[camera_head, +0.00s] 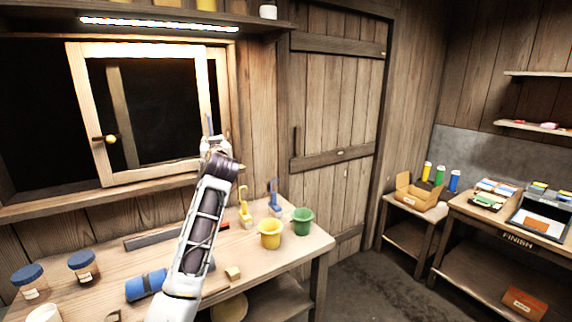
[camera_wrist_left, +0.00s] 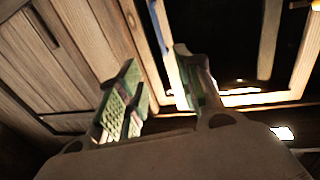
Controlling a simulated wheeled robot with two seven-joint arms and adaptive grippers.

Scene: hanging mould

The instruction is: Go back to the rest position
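My left arm rises from the bottom of the head view, and its gripper (camera_head: 212,138) is up in front of the right side of the wooden window frame (camera_head: 75,95). In the left wrist view the two fingers of the left gripper (camera_wrist_left: 158,88) with green pads stand apart, with nothing seen between them. The window frame (camera_wrist_left: 292,75) and the plank wall (camera_wrist_left: 60,60) lie beyond the fingers. My right gripper is not in view.
The workbench (camera_head: 305,245) below carries a yellow pot (camera_head: 270,236), a green pot (camera_head: 302,222), yellow and blue clamp-like tools, a blue roll (camera_head: 146,285) and blue-lidded jars (camera_head: 84,266). A lit shelf (camera_head: 160,24) hangs above the window.

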